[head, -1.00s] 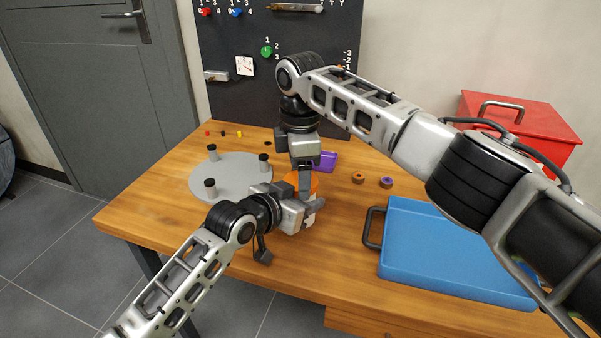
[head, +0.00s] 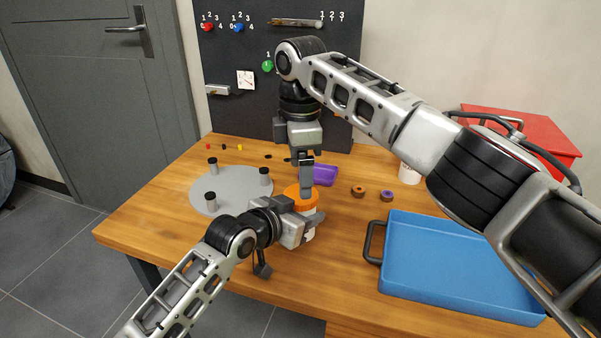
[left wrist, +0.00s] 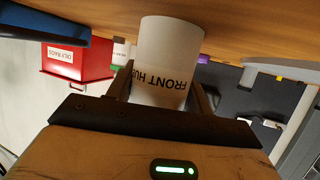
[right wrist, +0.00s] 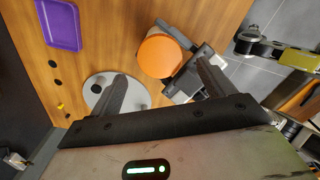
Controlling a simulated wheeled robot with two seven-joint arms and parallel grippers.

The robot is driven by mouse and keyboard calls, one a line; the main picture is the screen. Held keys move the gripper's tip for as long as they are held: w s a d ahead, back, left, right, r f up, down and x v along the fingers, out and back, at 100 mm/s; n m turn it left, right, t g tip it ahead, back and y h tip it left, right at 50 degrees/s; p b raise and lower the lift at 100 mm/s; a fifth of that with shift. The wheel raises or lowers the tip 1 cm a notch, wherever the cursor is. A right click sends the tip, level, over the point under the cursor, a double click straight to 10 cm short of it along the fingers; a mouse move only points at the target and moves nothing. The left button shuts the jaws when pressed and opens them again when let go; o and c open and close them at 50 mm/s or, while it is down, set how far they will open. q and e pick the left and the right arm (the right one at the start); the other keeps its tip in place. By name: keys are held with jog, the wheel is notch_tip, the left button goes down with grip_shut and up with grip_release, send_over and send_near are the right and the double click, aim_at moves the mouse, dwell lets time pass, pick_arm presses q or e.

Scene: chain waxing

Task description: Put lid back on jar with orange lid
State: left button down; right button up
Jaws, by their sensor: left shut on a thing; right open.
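The jar is white, with "FRONT HU…" lettering showing on its side in the left wrist view (left wrist: 168,55). My left gripper (head: 312,219) is shut around its body, near the table's front edge. The orange lid (head: 301,196) sits on top of the jar in the head view; whether it is fully seated I cannot tell. In the right wrist view the lid (right wrist: 160,56) is a round orange disc beyond my right gripper's fingertips. My right gripper (right wrist: 165,85) is open and empty, pointing down just above the lid.
A grey round plate with black-topped posts (head: 232,181) stands left of the jar. A purple tray (head: 325,175) and two small rings (head: 387,196) lie behind and right. A blue tray (head: 460,265) fills the right side. A red box (head: 530,140) stands at the back right.

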jog(key=shift+c, duration=0.2)
notch_tip(320, 180, up, 4)
jog(key=n, duration=0.3)
jog(key=shift+d+f, duration=0.1)
jog(key=shift+f, duration=0.15)
jog(key=shift+f, duration=4.05)
